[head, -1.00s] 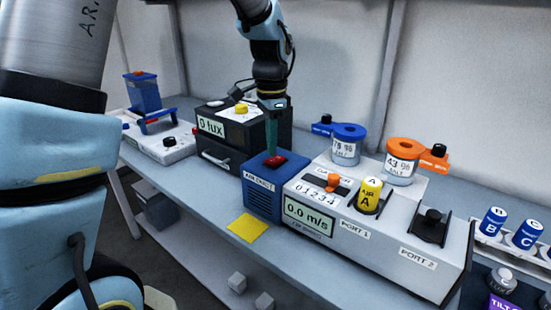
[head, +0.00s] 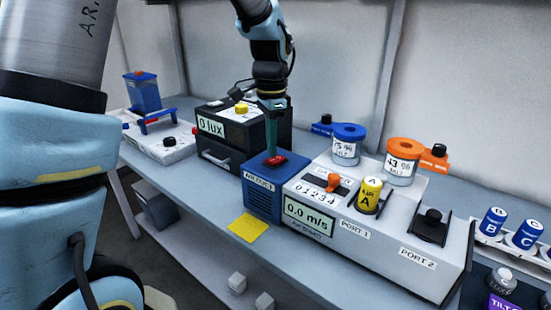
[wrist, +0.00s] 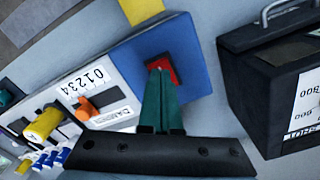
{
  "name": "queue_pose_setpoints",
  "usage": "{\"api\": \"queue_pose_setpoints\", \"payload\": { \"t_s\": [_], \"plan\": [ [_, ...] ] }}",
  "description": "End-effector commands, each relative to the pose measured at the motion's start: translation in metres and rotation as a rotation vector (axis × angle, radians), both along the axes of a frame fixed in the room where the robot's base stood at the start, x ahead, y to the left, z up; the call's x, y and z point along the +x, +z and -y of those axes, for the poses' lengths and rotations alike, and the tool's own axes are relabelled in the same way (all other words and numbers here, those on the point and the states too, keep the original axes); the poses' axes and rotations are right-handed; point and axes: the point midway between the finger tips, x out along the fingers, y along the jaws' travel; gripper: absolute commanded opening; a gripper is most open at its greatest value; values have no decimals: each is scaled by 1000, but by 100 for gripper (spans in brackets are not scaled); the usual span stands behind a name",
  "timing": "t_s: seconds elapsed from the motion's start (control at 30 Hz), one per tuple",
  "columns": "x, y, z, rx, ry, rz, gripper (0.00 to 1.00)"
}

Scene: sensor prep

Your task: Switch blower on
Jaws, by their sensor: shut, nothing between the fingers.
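The blower is a blue box (head: 262,200) labelled as an air unit, at the left end of the grey test bench. On its top is a red rocker switch (head: 275,160), which also shows in the wrist view (wrist: 160,66). My gripper (head: 272,157) is shut and empty, pointing down with its green fingertips at the red switch. In the wrist view the fingertips (wrist: 158,72) overlap the switch and hide part of it; they look to be touching it. The display (head: 308,215) on the bench reads 0.0 m/s.
A black box reading 0 lux (head: 225,135) stands close at the left of the blower. An orange damper knob (head: 333,181), a yellow sensor A (head: 370,195) and two salt jars, blue-lidded (head: 346,148) and orange-lidded (head: 402,170), are to the right. A yellow pad (head: 247,227) lies in front.

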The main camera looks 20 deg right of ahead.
Motion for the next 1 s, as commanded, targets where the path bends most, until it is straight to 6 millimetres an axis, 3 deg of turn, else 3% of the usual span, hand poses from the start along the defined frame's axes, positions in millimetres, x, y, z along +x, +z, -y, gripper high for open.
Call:
{"api": "queue_pose_setpoints", "payload": {
  "t_s": [1.0],
  "plan": [
    [0,-15,0,1,0,0,0]
  ]
}}
